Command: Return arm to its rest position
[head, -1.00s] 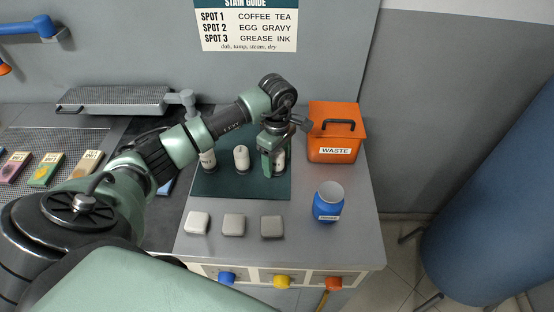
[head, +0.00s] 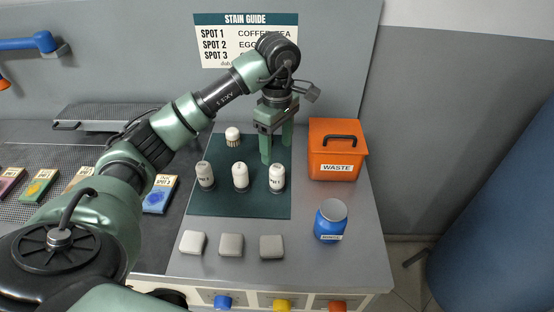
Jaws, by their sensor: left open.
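My left arm reaches in from the left in the head view. Its gripper (head: 275,150) points down over the back of the dark green mat (head: 235,208). The fingers are apart with nothing between them. The gripper is behind and above the right one of three white labelled bottles: left (head: 205,177), middle (head: 240,177) and right (head: 277,178). The bottles stand upright in a row on the mat. A white-topped brush (head: 233,138) stands at the mat's back. My right gripper is not in view.
An orange waste bin (head: 335,150) with its lid on stands right of the mat. A blue jar (head: 330,221) stands at the right front. Three pale pads (head: 231,245) lie in front of the mat. Coloured packets (head: 41,185) lie at left. A stain guide (head: 222,38) hangs behind.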

